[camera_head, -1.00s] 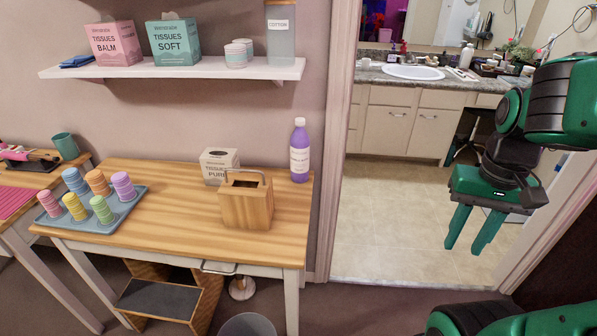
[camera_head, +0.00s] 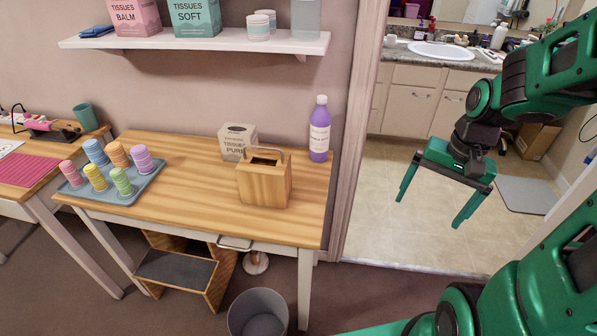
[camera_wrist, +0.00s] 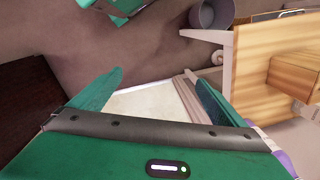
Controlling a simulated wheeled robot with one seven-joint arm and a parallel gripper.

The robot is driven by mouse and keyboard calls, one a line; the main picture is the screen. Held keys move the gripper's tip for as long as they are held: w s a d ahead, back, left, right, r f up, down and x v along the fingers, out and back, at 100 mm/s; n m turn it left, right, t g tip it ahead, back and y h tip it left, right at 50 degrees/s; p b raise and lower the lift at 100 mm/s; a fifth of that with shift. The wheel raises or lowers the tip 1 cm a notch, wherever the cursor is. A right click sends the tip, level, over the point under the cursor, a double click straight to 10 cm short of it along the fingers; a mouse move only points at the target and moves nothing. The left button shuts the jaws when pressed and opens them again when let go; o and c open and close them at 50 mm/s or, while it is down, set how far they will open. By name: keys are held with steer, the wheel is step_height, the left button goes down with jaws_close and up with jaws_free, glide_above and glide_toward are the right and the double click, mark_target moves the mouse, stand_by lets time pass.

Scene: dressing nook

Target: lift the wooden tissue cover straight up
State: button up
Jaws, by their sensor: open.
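The wooden tissue cover (camera_head: 263,183) is a box with a dark opening on top and a thin metal handle arching over it. It stands upright on the wooden table (camera_head: 190,180), near the right end. In the wrist view part of the cover (camera_wrist: 294,76) shows at the right edge. My gripper (camera_head: 431,207) is open and empty, hanging in the air to the right of the table, in front of the doorway. Its two green fingers (camera_wrist: 152,88) are spread wide apart in the wrist view, with nothing between them.
A tissue box (camera_head: 236,141) stands just behind the cover. A purple bottle (camera_head: 319,130) stands behind it on the right. A tray (camera_head: 147,183) of coloured stacks lies at the left. A shelf (camera_head: 220,42) hangs above. A bin (camera_head: 258,314) stands on the floor.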

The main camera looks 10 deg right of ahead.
mark_target(288, 175)
steer(key=w+a+f+m+y, duration=0.2)
steer(key=w+a+f+y, duration=0.1)
steer(key=w+a, duration=0.2)
steer(key=w+a+f+m+t+y, duration=0.1)
steer(key=w+a+f+m+y, duration=0.2)
steer(key=w+a, duration=0.2)
steer(key=w+a+f+m+y, duration=0.2)
steer(key=w+a, duration=0.4)
steer(key=a, duration=0.4)
steer(key=shift+f+m+t+y, duration=0.4)
steer(key=shift+m, duration=0.1)
steer(key=w+a+m+y, duration=0.1)
steer(key=w+a+r+m+t+y, duration=0.1)
steer(key=w+a+m, duration=0.1)
steer(key=w+a+r+m+t+y, duration=0.1)
steer(key=m, duration=0.1)
steer(key=shift+w+a+r, duration=0.15)
steer(key=shift+w+a, duration=0.2)
steer(key=shift+a, duration=0.05)
steer(key=shift+w+a+r+m+t+y, duration=0.25)
steer(key=shift+w+a+m+t+y, duration=0.05)
steer(key=shift+m+y, duration=0.2)
steer(key=x, duration=1)
steer(key=shift+w+a+f, duration=0.1)
steer(key=shift+w+a, duration=0.05)
steer(key=shift+a, duration=0.2)
steer(key=shift+c, duration=0.6)
steer(key=c, duration=1.2)
steer(key=shift+r, duration=6.9)
